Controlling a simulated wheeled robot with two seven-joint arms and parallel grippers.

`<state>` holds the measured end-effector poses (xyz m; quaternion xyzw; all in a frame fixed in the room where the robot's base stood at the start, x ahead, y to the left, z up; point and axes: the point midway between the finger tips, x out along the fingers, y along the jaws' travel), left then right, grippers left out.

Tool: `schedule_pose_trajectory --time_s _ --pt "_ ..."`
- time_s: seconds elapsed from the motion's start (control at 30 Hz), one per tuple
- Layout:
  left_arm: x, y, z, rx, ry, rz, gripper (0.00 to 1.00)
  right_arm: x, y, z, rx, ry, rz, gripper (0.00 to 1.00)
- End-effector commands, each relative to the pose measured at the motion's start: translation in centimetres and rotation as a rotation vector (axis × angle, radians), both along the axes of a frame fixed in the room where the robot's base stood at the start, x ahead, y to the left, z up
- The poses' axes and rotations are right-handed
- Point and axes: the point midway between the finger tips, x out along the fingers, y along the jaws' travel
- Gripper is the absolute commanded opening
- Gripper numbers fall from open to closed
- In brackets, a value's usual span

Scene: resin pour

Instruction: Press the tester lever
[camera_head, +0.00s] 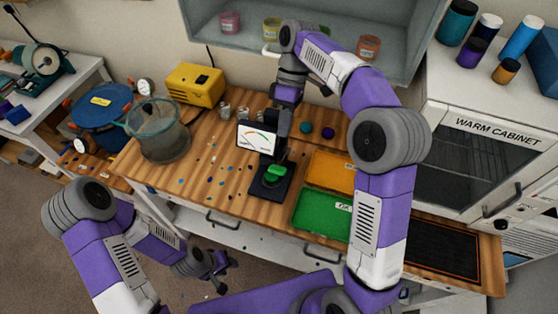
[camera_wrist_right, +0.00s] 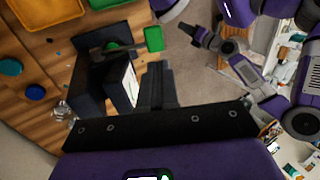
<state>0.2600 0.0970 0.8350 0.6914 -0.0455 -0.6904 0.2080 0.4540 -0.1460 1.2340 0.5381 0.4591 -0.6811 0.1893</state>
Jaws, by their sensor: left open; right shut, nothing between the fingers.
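The tester, a black stand with a white dial face (camera_head: 257,139), is near the middle of the wooden bench. Green parts (camera_head: 272,174) show at its black base, one of them disc-like. In the right wrist view, the tester's dark body (camera_wrist_right: 88,85) is left of the fingers, with a flat green piece (camera_wrist_right: 154,39) beyond them. My left gripper (camera_head: 212,272) is open and empty, low in front of the bench.
An orange tray (camera_head: 331,170) and a green tray (camera_head: 318,212) lie right of the tester. Teal and purple discs (camera_head: 306,127) and small glass cups (camera_head: 225,109) are behind it. Small chips litter the bench left of the base.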

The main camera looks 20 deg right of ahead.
Motion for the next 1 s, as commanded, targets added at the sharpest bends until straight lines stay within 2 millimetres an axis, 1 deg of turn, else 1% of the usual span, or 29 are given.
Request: schedule_pose_trajectory --time_s 0.03,0.3,0.5,0.7,1.0 --pt "0.0 0.0 -0.5 0.0 0.0 0.0 0.43 -0.4 0.2 -1.1 0.0 0.003 0.001 0.0" --pt "0.0 0.0 -1.6 0.0 0.0 0.0 0.43 -2.2 1.4 -5.6 0.0 0.002 0.0 0.0" --pt "0.0 0.0 -2.0 0.0 0.0 0.0 0.43 -3.2 2.1 -8.2 0.0 0.002 0.0 0.0" --pt "0.0 0.0 -2.1 0.0 0.0 0.0 0.43 -3.6 2.4 -9.3 0.0 0.0 -0.001 0.0" --pt "0.0 0.0 -2.1 0.0 0.0 0.0 0.43 -3.7 2.4 -9.4 0.0 0.0 -0.001 0.0"
